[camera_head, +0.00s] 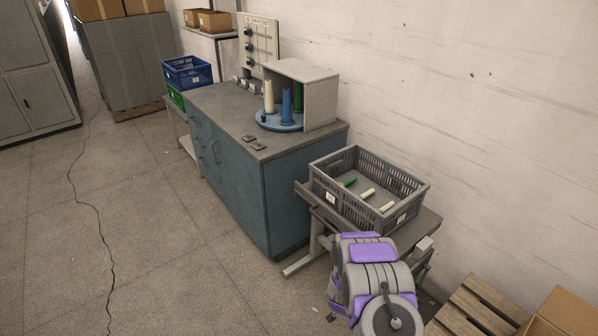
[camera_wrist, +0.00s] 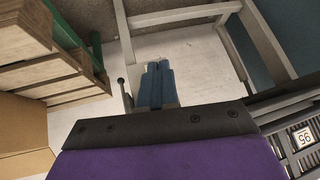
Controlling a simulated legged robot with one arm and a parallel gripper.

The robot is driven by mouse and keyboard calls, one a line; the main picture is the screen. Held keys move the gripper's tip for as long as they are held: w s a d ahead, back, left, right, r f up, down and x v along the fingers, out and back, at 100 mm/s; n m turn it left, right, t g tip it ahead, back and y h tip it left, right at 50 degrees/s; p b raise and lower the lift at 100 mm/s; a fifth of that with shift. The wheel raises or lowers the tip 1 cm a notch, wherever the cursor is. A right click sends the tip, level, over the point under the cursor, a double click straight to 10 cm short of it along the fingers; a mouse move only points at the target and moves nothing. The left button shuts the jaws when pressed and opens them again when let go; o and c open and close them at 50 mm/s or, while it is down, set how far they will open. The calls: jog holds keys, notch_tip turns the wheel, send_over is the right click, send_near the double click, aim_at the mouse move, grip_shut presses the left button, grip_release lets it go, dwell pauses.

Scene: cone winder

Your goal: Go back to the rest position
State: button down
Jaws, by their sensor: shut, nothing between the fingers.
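My arm is folded low at the bottom right of the head view, in front of the stand that bears the grey crate (camera_head: 330,197). Its purple and grey links cover part of the stand. In the wrist view my gripper (camera_wrist: 156,86) shows as two bluish fingers side by side beyond a dark bolted plate. It is shut and empty, over pale floor beside the stand's legs. The crate's labelled side also shows at the right of the wrist view (camera_wrist: 302,137). In the head view the fingers are mostly hidden by my arm.
A teal cabinet (camera_head: 297,190) stands left of the crate, bearing a blue round plate (camera_head: 268,123) with cones. The crate holds a green bobbin (camera_head: 349,181) and cream ones (camera_head: 367,193). A wooden pallet (camera_head: 470,305) and cardboard box (camera_head: 565,312) lie at right. Floor at left is clear.

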jog(key=s+a+r+n+g+y, duration=0.1)
jog(key=s+a+r+y, duration=0.15)
jog(key=r, duration=0.75)
jog(key=s+a+r+n+g+y, duration=0.1)
jog(key=s+a+r+n, duration=0.15)
jog(key=r, duration=0.65)
jog(key=s+a+r+n+g+y, duration=0.1)
jog(key=s+a+r, duration=0.3)
jog(key=r, duration=0.6)
jog(key=s+d+r+n+g, duration=0.1)
jog(key=s+r, duration=0.4)
jog(key=s, duration=0.6)
jog(key=s+d+r+n+g, duration=0.1)
jog(key=s+r+n+g, duration=0.1)
jog(key=s+r, duration=0.4)
jog(key=s+d+r+n+g, duration=0.1)
jog(key=s+r, duration=0.5)
jog(key=s, duration=1)
jog(key=shift+s+d+r+g+h, duration=0.2)
jog(key=shift+s+d+g+h, duration=0.2)
jog(key=shift+g, duration=0.2)
